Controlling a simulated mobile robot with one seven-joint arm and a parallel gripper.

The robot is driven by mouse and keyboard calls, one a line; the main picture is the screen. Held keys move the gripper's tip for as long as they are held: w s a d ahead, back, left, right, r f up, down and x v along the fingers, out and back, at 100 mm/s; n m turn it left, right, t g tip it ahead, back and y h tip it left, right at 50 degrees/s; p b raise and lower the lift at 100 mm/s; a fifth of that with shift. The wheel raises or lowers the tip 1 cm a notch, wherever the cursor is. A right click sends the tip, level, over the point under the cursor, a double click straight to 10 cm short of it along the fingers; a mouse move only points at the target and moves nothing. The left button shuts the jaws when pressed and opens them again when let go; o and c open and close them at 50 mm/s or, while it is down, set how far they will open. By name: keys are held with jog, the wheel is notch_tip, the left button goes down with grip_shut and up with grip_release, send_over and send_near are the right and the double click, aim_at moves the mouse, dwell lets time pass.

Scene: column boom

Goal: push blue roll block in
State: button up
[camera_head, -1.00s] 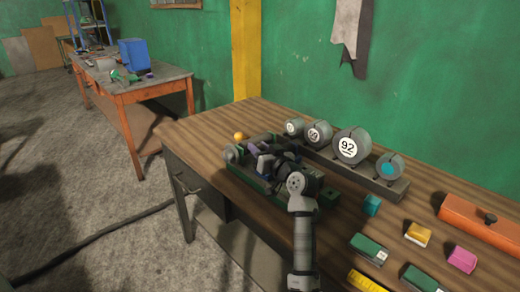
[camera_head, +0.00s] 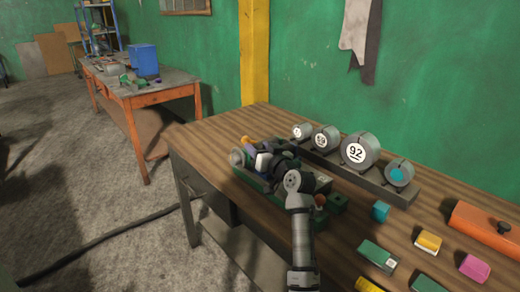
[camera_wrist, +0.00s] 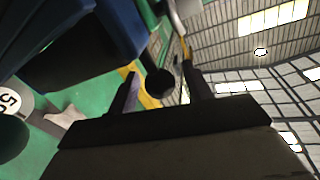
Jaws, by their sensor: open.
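A green fixture (camera_head: 336,203) with several parts on it lies on the wooden table, partly hidden by my arm. A blue block (camera_wrist: 95,38) is large and close in the upper left of the wrist view; I take it for the blue roll block. In the head view, a small purple-blue patch (camera_head: 266,145) shows among the parts by my wrist, but I cannot tell if it is the same block. My gripper (camera_wrist: 162,82) is open, with its fingers apart. A dark round knob (camera_wrist: 159,84) appears between them in the picture; contact cannot be told.
Behind the fixture, several grey round rolls with labels, one marked 92 (camera_head: 358,151), stand on a grey rail (camera_head: 372,185). A second table (camera_head: 150,95) stands at back left.

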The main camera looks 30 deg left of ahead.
jog(key=shift+d, duration=0.1)
jog(key=b+v, duration=0.4)
jog(key=v, duration=0.9)
jog(key=shift+s+d, duration=0.2)
jog(key=shift+d, duration=0.05)
